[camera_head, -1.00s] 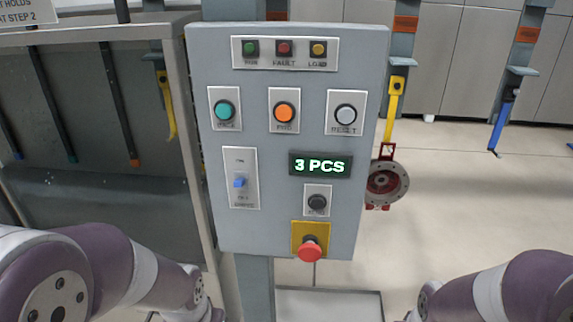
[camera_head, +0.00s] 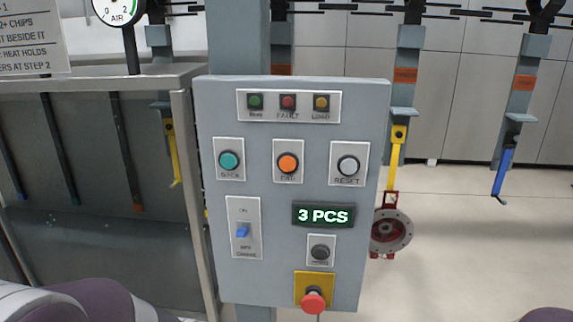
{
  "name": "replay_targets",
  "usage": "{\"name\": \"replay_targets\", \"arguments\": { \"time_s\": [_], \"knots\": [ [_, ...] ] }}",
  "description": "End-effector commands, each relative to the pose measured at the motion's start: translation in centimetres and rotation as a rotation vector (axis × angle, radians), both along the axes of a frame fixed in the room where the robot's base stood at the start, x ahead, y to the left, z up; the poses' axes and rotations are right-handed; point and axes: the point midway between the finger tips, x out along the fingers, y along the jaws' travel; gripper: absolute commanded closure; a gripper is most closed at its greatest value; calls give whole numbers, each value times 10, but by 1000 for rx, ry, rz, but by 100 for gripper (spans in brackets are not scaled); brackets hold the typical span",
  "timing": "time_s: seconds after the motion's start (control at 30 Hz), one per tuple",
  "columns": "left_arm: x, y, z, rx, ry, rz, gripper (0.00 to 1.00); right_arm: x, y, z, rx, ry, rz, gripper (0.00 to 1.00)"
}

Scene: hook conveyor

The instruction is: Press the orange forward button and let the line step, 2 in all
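The orange forward button (camera_head: 288,163) sits in the upper middle of the grey control panel (camera_head: 270,275), between the teal back button (camera_head: 229,161) and the white reset button (camera_head: 348,166). The panel display (camera_head: 323,215) reads 3 PCS. The green, red and amber lamps at the top look dark. My arms show only as pieces at the bottom left and bottom right edges. Neither gripper is in the picture, and nothing touches the buttons.
A blue switch (camera_head: 242,231), a dark button (camera_head: 320,252) and a red emergency stop (camera_head: 313,301) are lower on the panel. A red round part (camera_head: 391,231) hangs from a yellow hook (camera_head: 398,150) on the right. A blue hook (camera_head: 502,172) hangs empty. A metal-framed booth (camera_head: 95,240) stands left.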

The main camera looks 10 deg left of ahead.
Motion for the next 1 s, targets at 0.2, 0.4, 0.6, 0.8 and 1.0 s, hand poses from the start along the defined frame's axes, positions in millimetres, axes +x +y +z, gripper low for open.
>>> {"name": "replay_targets", "arguments": {
  "time_s": [0.2, 0.4, 0.6, 0.8, 1.0],
  "knots": [
    [0, 0, 0, 0, 0, 0, 100, 0, 0, 0, 0, 0, 0, 57],
    [0, 0, 0, 0, 0, 0, 100, 0, 0, 0, 0, 0, 0, 57],
    [0, 0, 0, 0, 0, 0, 100, 0, 0, 0, 0, 0, 0, 57],
    [0, 0, 0, 0, 0, 0, 100, 0, 0, 0, 0, 0, 0, 57],
    [0, 0, 0, 0, 0, 0, 100, 0, 0, 0, 0, 0, 0, 57]
  ]
}}
